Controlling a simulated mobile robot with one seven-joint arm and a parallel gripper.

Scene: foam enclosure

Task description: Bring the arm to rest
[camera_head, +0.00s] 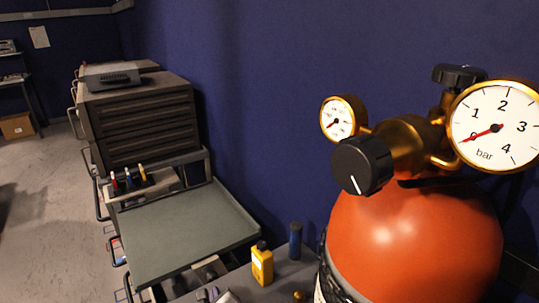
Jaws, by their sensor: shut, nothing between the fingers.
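My arm and gripper do not show in the head view. The task names no other object. An orange gas cylinder (410,245) stands close at the right, with a brass regulator (405,143) on top. Its large gauge (497,126) reads "bar" and its red needle points near the low end. A smaller gauge (340,119) and a black knob (362,166) sit to its left.
A grey-topped cart (185,235) stands at left centre, with a drawer cabinet (140,125) behind it. A yellow bottle (262,264) and a dark blue cylinder (295,241) stand beside the gas cylinder. A blue wall (260,90) closes the back. Open floor (40,190) lies at the left.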

